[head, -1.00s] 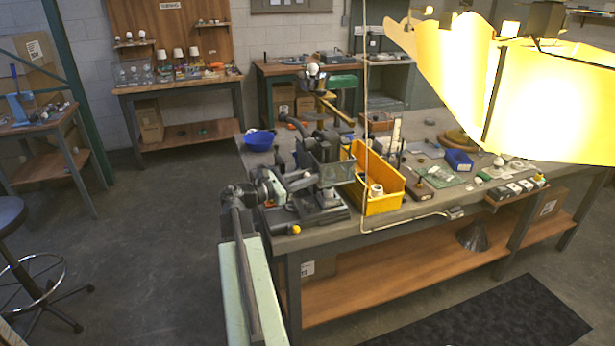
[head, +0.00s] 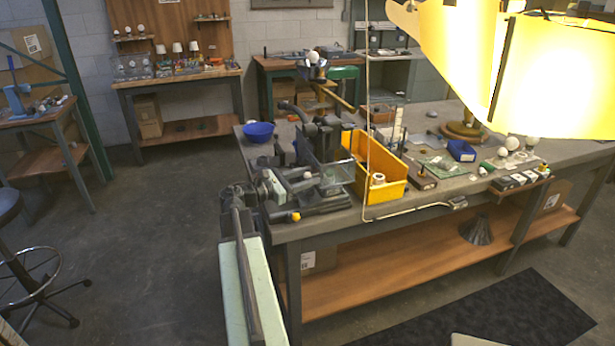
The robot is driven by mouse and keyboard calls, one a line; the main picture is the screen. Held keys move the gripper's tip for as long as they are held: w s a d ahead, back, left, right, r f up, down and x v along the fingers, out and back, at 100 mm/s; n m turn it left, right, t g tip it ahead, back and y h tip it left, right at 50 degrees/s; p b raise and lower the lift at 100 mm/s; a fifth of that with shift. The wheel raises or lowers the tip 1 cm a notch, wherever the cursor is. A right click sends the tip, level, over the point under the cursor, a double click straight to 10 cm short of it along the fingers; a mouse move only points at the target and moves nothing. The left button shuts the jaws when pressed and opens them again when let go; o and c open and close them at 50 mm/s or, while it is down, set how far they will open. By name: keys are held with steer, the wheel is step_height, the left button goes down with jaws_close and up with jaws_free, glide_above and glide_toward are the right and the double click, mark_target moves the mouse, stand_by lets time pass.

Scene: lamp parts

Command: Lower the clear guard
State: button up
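A dark bench machine (head: 320,198) stands on the near left corner of the big workbench. A clear, slightly tinted guard panel (head: 338,174) is on its front right side, beside a yellow bin. The panel is small here, and I cannot tell exactly how far it is raised or tilted. My gripper cannot be made out, and nothing is seen touching the guard.
The yellow bin (head: 392,188) stands right of the machine, and a blue bowl (head: 259,133) behind it on the left. A glowing yellow shade (head: 545,75) blocks the upper right.

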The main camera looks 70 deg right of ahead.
steer(key=v, duration=0.7)
steer(key=shift+w+a, duration=0.25)
steer(key=shift+a, duration=0.1)
